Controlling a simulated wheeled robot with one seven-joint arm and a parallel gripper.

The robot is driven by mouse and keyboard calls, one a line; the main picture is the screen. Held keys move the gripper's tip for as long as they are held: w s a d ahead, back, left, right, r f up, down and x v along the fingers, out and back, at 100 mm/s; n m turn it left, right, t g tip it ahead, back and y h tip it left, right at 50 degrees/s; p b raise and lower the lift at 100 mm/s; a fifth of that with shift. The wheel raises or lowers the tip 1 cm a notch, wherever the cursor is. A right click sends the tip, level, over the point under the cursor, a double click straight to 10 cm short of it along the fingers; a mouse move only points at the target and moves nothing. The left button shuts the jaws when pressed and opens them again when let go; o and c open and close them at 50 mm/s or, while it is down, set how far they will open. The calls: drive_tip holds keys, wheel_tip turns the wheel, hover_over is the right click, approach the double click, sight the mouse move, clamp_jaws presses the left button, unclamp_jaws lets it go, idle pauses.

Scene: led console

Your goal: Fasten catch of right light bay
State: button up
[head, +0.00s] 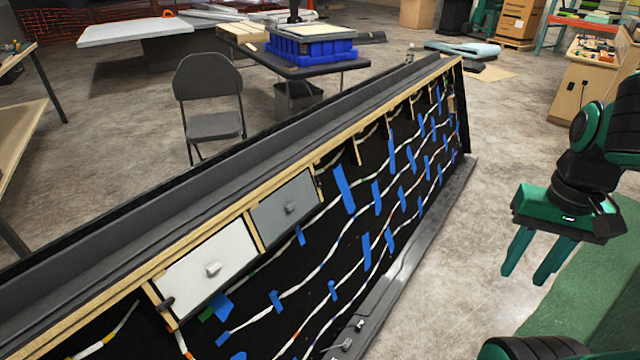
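The long console (400,240) stands at an angle across the middle, its black face crossed by white light strips and blue tape. Two bay doors sit side by side at its near left end: a white door (207,268) on the left and a grey door (285,211) on the right, each with a small knob. Both look shut. A small dark catch (320,184) shows at the grey door's right edge; its position is too small to tell. Another dark piece (167,303) is at the white door's left edge. My gripper (525,277) is open, empty and pointing down, well right of both doors.
A grey ledge (405,265) runs along the console's foot. Bare concrete floor lies between the console and my gripper. A folding chair (210,105) and a table with a blue crate (310,50) stand behind the console.

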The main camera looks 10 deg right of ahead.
drive_tip(key=shift+c, duration=0.7)
drive_tip(key=m+t+y, duration=1.2)
drive_tip(key=m+t, duration=0.1)
drive_tip(key=m, duration=0.8)
approach(319, 180)
drive_tip(key=x, duration=0.7)
drive_tip(key=shift+w+a+f, duration=0.1)
drive_tip(key=shift+w+a, duration=0.05)
drive_tip(key=shift+w, duration=0.05)
drive_tip(key=shift+c, duration=0.6)
